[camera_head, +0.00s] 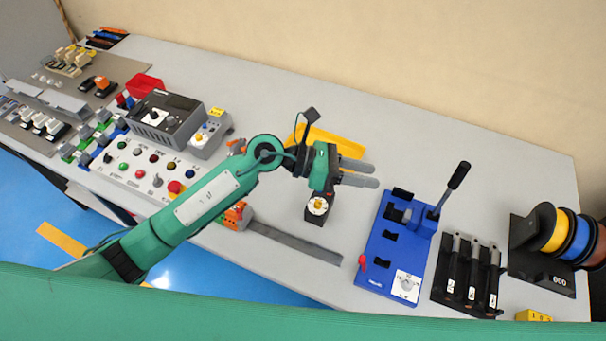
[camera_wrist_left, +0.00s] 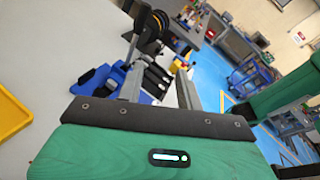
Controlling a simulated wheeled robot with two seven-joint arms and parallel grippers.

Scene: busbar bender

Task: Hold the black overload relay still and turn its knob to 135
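A small black block with a round white and yellow dial (camera_head: 318,206) stands on the grey table, partly hidden by my left gripper; I take it for the overload relay. The dial's numbers are too small to read. My left gripper (camera_head: 369,174) is just above and to the right of it in the head view, with fingers pointing right. In the left wrist view the two fingers (camera_wrist_left: 160,88) are apart with nothing between them, and the relay does not show. My right gripper is not in view.
A yellow tray (camera_head: 335,140) lies behind the gripper. A blue bender (camera_head: 376,265) with a black lever stands to the right, beside a black tool rack (camera_head: 447,290) and wire spools (camera_head: 548,235). A grey control panel (camera_head: 140,165) is at left. A flat grey bar (camera_head: 295,242) lies in front.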

